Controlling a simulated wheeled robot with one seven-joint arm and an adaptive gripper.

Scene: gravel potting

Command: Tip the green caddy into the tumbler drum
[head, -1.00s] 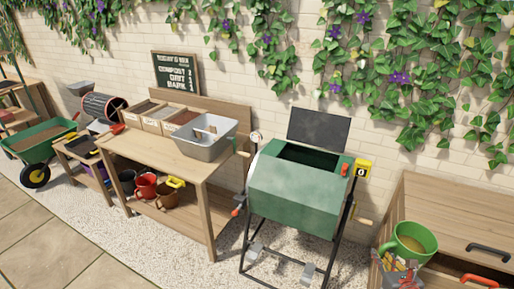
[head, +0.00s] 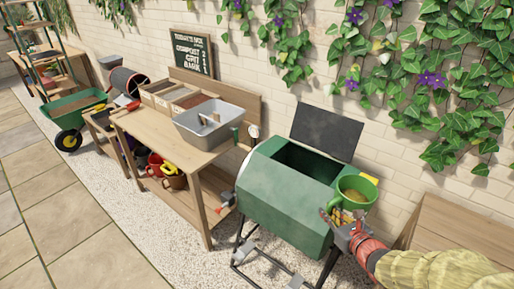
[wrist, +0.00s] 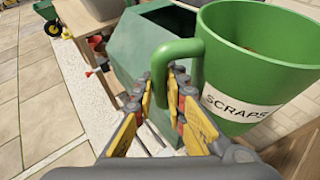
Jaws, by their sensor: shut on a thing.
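The green caddy (head: 357,193) is a tapered bucket with brown contents, held upright beside the right end of the drum's opening. In the wrist view the caddy (wrist: 245,65) shows a "SCRAPS" label and a looped side handle. My gripper (head: 343,222) is shut on that handle; its yellow and grey fingers (wrist: 172,95) close around it in the wrist view. The tumbler drum (head: 285,205) is a green faceted barrel on a black stand. Its lid (head: 326,132) stands open at the back and the dark opening faces up. The drum (wrist: 150,60) is partly hidden behind the handle in the wrist view.
A wooden potting bench (head: 165,135) stands left of the drum, with a grey tub (head: 207,122) and several filled bins on it. A green wheelbarrow (head: 75,107) is farther left. A wooden cabinet (head: 460,235) is at right. Paving in front is clear.

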